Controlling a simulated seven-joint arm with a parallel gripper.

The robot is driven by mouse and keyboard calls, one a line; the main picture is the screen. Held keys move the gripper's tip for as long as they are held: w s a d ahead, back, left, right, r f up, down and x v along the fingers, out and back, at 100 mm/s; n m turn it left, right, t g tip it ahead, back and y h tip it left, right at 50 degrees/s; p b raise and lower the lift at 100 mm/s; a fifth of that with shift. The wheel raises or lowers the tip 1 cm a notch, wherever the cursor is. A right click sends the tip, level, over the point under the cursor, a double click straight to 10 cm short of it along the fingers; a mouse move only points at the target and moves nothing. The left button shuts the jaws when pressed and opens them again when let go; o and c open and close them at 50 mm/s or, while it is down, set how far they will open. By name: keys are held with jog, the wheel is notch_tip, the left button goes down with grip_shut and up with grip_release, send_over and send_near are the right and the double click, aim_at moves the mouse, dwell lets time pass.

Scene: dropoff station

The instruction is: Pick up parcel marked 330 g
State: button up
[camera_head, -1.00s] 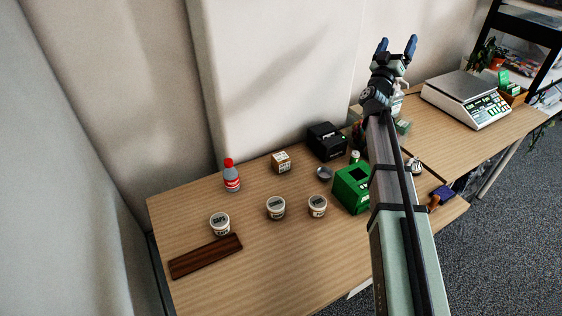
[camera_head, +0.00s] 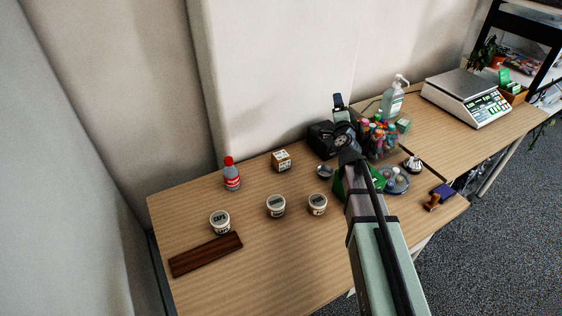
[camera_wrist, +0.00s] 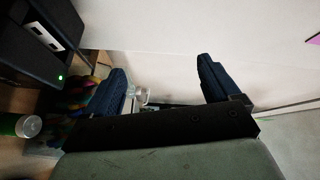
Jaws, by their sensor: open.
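A small brown box with a white label (camera_head: 281,160) sits upright on the table towards the back, right of a red-capped bottle. Its label is too small to read, so I cannot tell whether it is the parcel marked 330 g. It does not clearly show in the wrist view. My gripper (camera_head: 338,101) is raised in front of the wall, above and to the right of the box, by the black machine. In the wrist view my gripper (camera_wrist: 163,78) is open, with its two blue fingers wide apart and nothing between them close up.
A black machine (camera_head: 321,138) stands near my gripper, also at left in the wrist view (camera_wrist: 28,45). Jars (camera_head: 276,206), a red-capped bottle (camera_head: 232,176) and a dark wooden plank (camera_head: 206,255) are at left. Colourful markers (camera_head: 378,138), a pump bottle (camera_head: 392,101) and a scale (camera_head: 467,98) are at right.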

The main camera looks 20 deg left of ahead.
jog(key=s+a+f+m+g+y, duration=0.3)
jog(key=s+a+f+m+g, duration=0.1)
jog(key=s+a+f+m, duration=0.35)
jog(key=m+g+y, duration=0.3)
jog(key=m+g, duration=0.1)
jog(key=m, duration=0.3)
send_near(284, 162)
jog(key=shift+w+a, duration=0.3)
jog(key=shift+a, duration=0.1)
jog(key=x, duration=0.8)
jog(key=shift+w+a+f, duration=0.15)
jog(key=shift+w+f, duration=0.1)
jog(key=shift+f, duration=0.05)
jog(key=shift+h, duration=0.3)
jog(key=shift+x, duration=2.6)
jog(key=shift+w+r, duration=0.1)
jog(key=shift+r, duration=0.05)
jog(key=c, duration=1.3)
